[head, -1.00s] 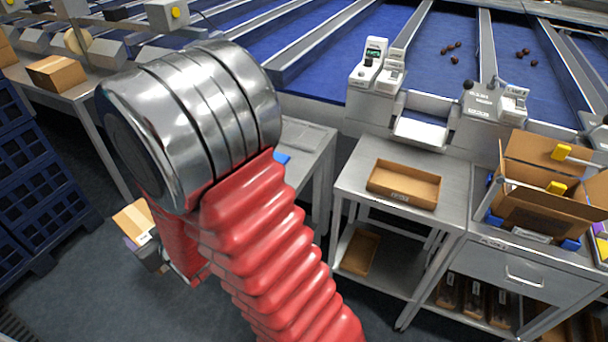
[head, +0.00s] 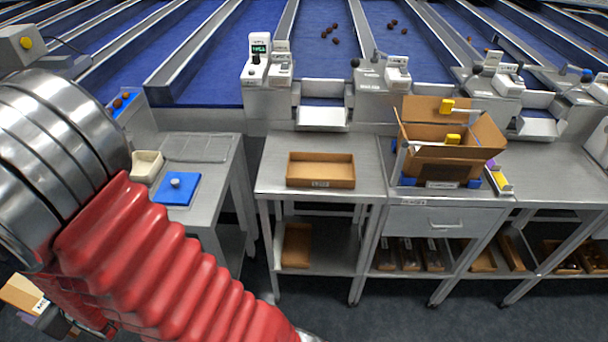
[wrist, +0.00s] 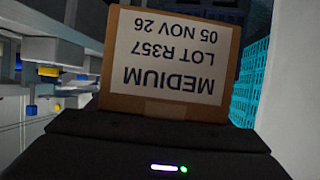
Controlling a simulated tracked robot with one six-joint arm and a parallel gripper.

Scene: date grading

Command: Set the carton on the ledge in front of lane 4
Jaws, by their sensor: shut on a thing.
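My gripper (head: 42,316) is at the lower left of the head view, partly behind my arm and cut by the frame edge. It is shut on a brown cardboard carton (head: 18,294) with a white label. In the wrist view the carton (wrist: 172,55) stands beyond the dark gripper body, its label upside down: MEDIUM, LOT R357, 05 NOV 26. The fingers are hidden there. The carton is clear of the steel benches. Blue lanes run along the back of the head view, with small white ledges (head: 322,117) at their near ends. I cannot read any lane number.
A shallow cardboard tray (head: 320,182) lies on the middle bench (head: 270,175). An open box (head: 440,165) stands on the bench to its right. The left bench holds a blue pad (head: 176,190) and a cream bowl (head: 147,165). Floor in front is open.

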